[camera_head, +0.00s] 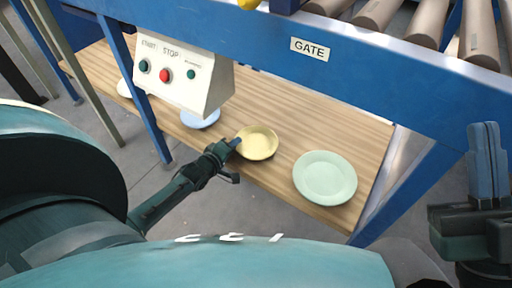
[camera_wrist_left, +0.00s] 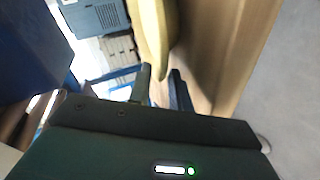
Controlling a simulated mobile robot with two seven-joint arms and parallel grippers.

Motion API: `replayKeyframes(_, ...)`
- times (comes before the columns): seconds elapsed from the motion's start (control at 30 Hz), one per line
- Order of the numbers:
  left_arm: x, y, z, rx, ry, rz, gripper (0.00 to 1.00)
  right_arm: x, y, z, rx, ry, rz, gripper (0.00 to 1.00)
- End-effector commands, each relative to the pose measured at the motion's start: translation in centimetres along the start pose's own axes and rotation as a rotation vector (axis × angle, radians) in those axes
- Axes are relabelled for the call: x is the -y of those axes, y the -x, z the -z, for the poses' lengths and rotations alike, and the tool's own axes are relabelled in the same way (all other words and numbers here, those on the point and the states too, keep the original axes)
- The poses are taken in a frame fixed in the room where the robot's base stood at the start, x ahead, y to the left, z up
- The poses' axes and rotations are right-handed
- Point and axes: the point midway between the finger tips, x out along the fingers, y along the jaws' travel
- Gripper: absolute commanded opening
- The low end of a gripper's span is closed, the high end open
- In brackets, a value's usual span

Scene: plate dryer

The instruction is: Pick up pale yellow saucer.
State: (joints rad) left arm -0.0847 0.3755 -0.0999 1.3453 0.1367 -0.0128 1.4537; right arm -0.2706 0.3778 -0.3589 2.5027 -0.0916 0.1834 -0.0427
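The pale yellow saucer (camera_head: 259,145) lies on the wooden shelf near its front edge. In the left wrist view the saucer (camera_wrist_left: 152,30) shows nearly edge-on, just ahead of the fingers. My left gripper (camera_head: 236,144) is at the saucer's left rim. In the left wrist view its fingers (camera_wrist_left: 162,88) are apart, with the near rim of the saucer reaching toward the gap between them. I cannot tell whether either finger touches it. My right gripper (camera_head: 488,150) is at the far right, away from the shelf, its fingers together with nothing seen between them.
A pale green plate (camera_head: 325,178) lies right of the saucer. A blue plate (camera_head: 200,119) and a white dish (camera_head: 124,89) lie to the left. A control box (camera_head: 184,74) and blue GATE beam (camera_head: 330,52) overhang the wooden shelf (camera_head: 300,118). A blue post (camera_head: 146,105) stands left.

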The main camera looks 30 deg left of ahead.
Motion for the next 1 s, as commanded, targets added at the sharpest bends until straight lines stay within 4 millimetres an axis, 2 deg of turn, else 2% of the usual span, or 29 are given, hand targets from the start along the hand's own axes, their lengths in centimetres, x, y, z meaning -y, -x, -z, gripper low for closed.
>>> replayKeyframes(0.17, -0.03, 0.05, 0.01, 0.000, 0.000, 0.001, 0.19, -0.03, -0.04, 0.06, 0.001, 0.000, 0.000, 0.00)
replayKeyframes(0.4, -0.01, 0.07, 0.00, 0.001, 0.000, 0.001, 0.00, -0.02, -0.03, 0.04, 0.001, -0.001, 0.000, 0.00)
replayKeyframes(1.0, -0.42, 0.25, 0.17, 0.000, 0.000, 0.001, 0.00, -0.15, -0.28, 0.23, 0.007, -0.006, 0.000, 0.00)
